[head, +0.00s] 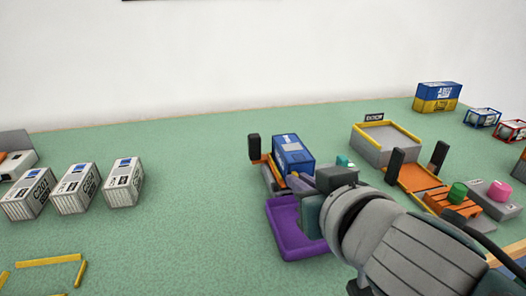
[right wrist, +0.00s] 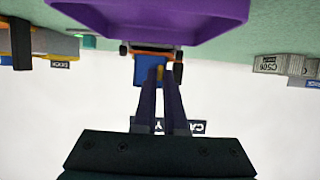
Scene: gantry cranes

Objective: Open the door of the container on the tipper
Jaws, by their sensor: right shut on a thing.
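The blue container (head: 293,152) sits on the orange tipper (head: 264,165), which has dark posts, near the middle of the head view. My right gripper (head: 299,182) reaches the near end of the container from the lower right. In the right wrist view, which is upside down, its two long fingers (right wrist: 162,74) are close together at the blue container (right wrist: 147,72). They are shut on a small part at the door end, by a yellow piece (right wrist: 178,72). The gripper and arm hide much of the door, and its opening angle cannot be told. My left gripper is out of view.
A purple tray (head: 284,237) lies just in front of the tipper, close to my right gripper. White containers (head: 75,188) stand at left. A grey, yellow-rimmed bin (head: 384,151) and an orange stand (head: 418,178) are at right. Green floor at centre left is clear.

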